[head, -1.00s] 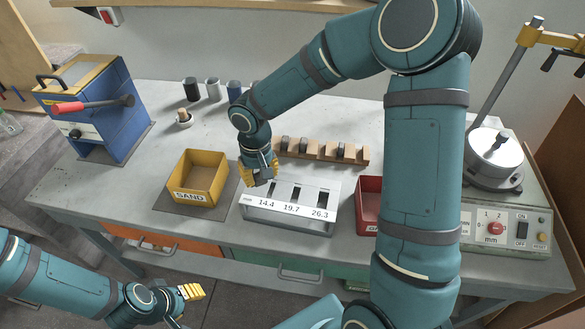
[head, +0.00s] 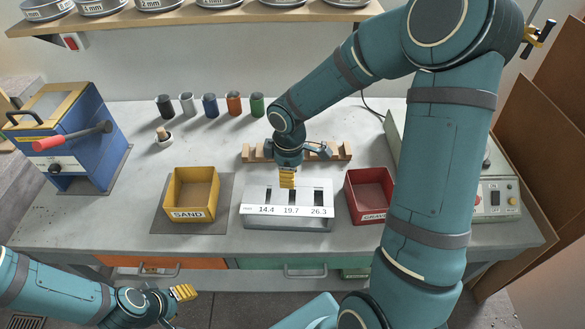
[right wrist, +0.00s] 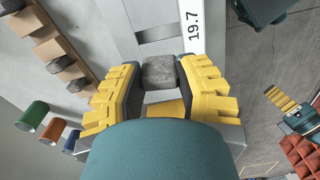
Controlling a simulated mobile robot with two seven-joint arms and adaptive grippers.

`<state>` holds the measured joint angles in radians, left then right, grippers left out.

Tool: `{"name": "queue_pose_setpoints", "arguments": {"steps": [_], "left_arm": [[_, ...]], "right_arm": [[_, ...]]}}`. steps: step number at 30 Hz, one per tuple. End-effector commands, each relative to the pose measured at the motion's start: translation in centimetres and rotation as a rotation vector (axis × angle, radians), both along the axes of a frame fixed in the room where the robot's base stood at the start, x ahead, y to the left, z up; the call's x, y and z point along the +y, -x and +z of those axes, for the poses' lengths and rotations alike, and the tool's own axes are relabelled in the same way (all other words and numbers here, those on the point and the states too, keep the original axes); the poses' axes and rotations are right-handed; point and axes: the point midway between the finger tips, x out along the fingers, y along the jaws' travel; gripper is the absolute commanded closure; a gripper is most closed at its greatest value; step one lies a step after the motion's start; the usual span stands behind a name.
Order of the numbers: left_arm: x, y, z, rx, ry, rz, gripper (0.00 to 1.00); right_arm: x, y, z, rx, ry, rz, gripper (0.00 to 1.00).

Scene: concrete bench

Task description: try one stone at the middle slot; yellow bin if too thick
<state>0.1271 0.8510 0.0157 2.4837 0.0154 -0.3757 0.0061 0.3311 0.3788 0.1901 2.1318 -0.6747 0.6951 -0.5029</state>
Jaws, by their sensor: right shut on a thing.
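My right gripper (head: 287,182) is shut on a grey stone (right wrist: 158,72), which sits between its yellow fingers in the right wrist view. It is over the back part of the metal slot gauge (head: 288,222), just behind the middle slot (head: 292,196), labelled 19.7. The stone is hidden by the fingers in the head view. I cannot tell whether the stone touches the gauge. The yellow bin (head: 190,214), labelled SAND, stands left of the gauge. My left gripper (head: 185,293) is low at the front left, away from the bench; its opening is unclear.
A wooden rack (head: 338,152) stands behind the gauge; the right wrist view shows stones in it. A red bin (head: 372,206) is right of the gauge. Several coloured cups (head: 210,106) stand at the back. A blue machine (head: 75,140) stands on the left.

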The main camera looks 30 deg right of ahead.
Motion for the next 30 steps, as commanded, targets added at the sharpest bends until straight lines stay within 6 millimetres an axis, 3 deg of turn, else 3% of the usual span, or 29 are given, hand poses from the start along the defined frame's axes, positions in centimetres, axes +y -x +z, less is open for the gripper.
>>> {"name": "queue_pose_setpoints", "arguments": {"steps": [11, 30], "left_arm": [[0.0, 0.0, -0.1, -0.001, 0.0, 0.0, 0.53], [-0.2, 0.9, -2.8, 0.02, 0.004, -0.015, 0.53]], "right_arm": [[-0.8, 0.4, -0.2, -0.002, 0.0, 0.091, 1.0], [-0.8, 0.4, -3.5, -0.001, 0.001, 0.089, 1.0]]}}
